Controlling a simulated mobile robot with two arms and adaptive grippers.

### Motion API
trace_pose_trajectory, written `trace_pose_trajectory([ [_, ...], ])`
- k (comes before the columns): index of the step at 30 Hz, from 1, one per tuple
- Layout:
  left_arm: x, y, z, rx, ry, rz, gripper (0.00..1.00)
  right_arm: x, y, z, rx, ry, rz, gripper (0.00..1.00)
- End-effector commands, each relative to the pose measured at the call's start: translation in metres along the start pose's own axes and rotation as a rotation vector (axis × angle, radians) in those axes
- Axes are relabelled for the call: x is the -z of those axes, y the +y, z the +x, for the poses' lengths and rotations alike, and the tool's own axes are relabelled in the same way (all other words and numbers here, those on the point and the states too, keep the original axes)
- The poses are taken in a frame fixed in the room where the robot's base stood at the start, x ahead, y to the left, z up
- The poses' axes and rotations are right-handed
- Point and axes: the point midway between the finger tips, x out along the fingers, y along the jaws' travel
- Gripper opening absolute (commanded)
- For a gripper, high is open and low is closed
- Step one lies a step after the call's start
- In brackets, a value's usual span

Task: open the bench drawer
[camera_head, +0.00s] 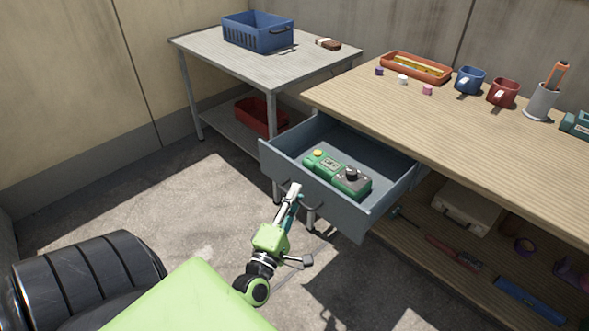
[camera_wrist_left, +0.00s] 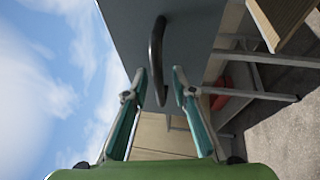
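The bench drawer (camera_head: 342,208) is grey-blue and stands pulled well out from under the wooden bench (camera_head: 470,130). A green device (camera_head: 338,172) with a yellow button and a dark knob lies inside it. My left gripper (camera_head: 295,190) is at the drawer's front face, by the dark handle. In the left wrist view, the curved handle (camera_wrist_left: 157,50) stands out from the drawer front (camera_wrist_left: 200,35). The two fingers of my left gripper (camera_wrist_left: 159,72) are spread, with part of the handle between them and visible gaps beside it. My right gripper is not in view.
A grey side table (camera_head: 225,60) holds a blue basket (camera_head: 258,33), with a red bin (camera_head: 260,118) on its lower shelf. An orange tray (camera_head: 416,68), mugs (camera_head: 470,80) and a pen cup (camera_head: 541,102) stand on the bench. Floor before the drawer is clear.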

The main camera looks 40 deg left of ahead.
Motion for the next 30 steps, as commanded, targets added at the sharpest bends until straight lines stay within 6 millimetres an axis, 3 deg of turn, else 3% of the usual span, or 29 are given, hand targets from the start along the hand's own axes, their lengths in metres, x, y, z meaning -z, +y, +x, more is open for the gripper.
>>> trace_pose_trajectory([
  [8, 0.000, -0.001, -0.012, 0.002, 0.000, 0.001, 0.25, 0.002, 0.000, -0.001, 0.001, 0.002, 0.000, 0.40],
  [21, 0.000, -0.001, -0.099, 0.003, 0.000, 0.001, 0.25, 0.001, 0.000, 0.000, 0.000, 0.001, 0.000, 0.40],
  [30, 0.000, 0.000, -0.120, -0.001, 0.000, 0.000, 0.25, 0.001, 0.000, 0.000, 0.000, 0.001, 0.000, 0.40],
])
